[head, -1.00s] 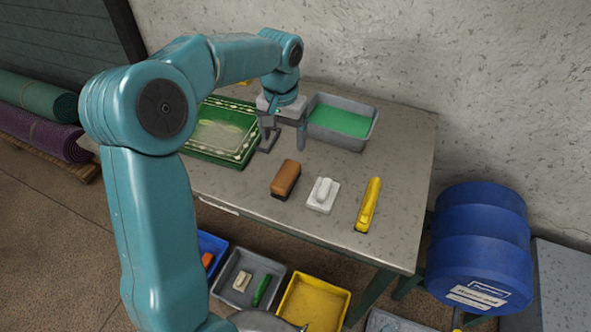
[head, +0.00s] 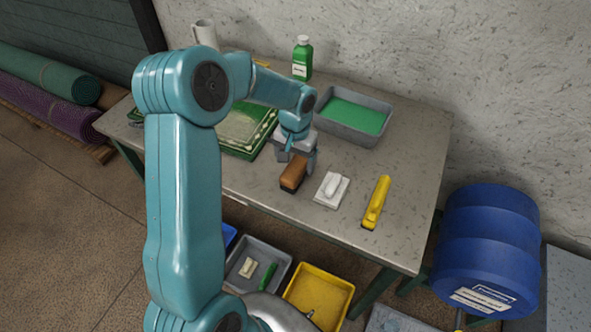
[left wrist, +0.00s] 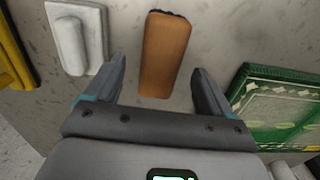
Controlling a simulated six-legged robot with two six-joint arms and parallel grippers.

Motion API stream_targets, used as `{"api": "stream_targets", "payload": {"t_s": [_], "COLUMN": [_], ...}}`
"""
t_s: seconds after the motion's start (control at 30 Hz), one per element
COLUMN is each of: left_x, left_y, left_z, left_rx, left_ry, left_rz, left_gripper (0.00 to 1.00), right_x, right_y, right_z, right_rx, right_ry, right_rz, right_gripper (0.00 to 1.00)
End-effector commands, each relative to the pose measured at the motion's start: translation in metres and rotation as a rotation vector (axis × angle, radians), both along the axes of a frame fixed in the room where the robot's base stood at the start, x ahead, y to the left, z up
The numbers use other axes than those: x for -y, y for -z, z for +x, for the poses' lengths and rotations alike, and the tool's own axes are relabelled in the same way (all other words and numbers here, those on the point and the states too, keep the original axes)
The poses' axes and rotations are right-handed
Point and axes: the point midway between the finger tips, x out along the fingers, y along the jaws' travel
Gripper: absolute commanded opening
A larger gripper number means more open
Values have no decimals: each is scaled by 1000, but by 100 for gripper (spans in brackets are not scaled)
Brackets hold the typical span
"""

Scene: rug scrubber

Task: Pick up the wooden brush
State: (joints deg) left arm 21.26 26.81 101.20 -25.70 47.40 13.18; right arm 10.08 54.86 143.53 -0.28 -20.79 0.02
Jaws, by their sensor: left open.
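The wooden brush (head: 293,174) has an orange-brown block and dark bristles below. It lies on the grey table, left of a white scrubber. My left gripper (head: 298,157) is just behind and above it in the head view. In the left wrist view the wooden brush (left wrist: 164,55) lies ahead, between the lines of the two open fingers (left wrist: 160,85), with nothing held. The far end of the brush shows a dark bristle edge there. My right gripper is not in view.
A white scrubber (head: 331,189) and a yellow brush (head: 376,202) lie to the right. A grey tray of green liquid (head: 353,115) and a green bottle (head: 302,58) stand behind. The table's front right is clear.

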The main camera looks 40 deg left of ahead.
Motion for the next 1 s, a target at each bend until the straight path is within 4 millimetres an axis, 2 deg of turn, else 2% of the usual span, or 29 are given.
{"api": "stream_targets", "payload": {"t_s": [0.07,0.2,0.47,0.57,0.6,0.67,1.0], "left_x": [-1,-1,-1,-1,-1,-1,-1], "left_y": [12,31,35,34,34,34,31], "left_z": [-2,0,1,1,1,1,1], "left_rx": [-7,-4,0,0,0,-1,0], "left_ry": [1,0,1,1,1,1,0], "left_rz": [-2,-1,0,0,0,0,1], "left_gripper": [83,83,83,54,41,24,24], "right_x": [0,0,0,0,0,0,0], "right_y": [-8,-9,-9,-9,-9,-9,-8], "right_z": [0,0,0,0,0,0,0], "right_rx": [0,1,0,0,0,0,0], "right_ry": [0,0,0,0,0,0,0], "right_rz": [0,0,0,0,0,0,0], "right_gripper": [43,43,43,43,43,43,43]}}
